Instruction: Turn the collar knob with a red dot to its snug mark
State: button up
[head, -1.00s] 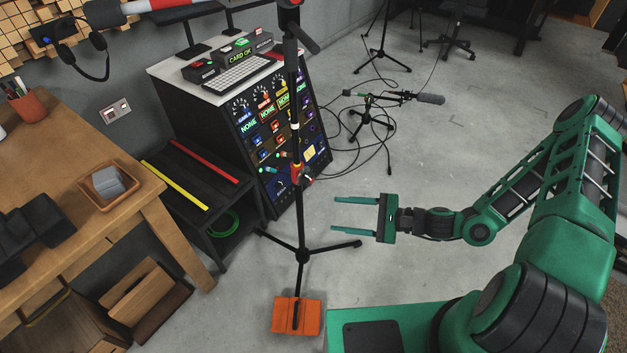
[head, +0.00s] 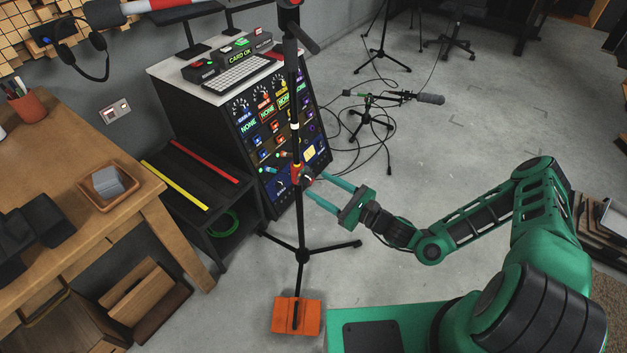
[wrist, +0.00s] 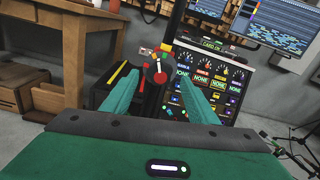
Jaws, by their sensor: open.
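The collar knob (wrist: 160,78) sits on the black microphone stand, a little below mid-pole. In the wrist view it shows a red dial face with a pale pointer, and coloured marks lie around it; I cannot tell which one is the snug mark. In the head view the collar (head: 298,172) shows red and yellow on the stand pole (head: 294,110). My gripper (head: 315,185) is open, its two green fingers pointing at the collar from the right. In the wrist view the fingers (wrist: 160,95) lie either side of the knob, apart from it.
The stand's tripod legs (head: 335,245) spread over the floor, with an orange weight (head: 297,316) at its foot. A control rack (head: 270,140) stands close behind. A wooden table (head: 90,150) is at left.

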aim_at(311, 181)
jog(key=shift+x, duration=2.45)
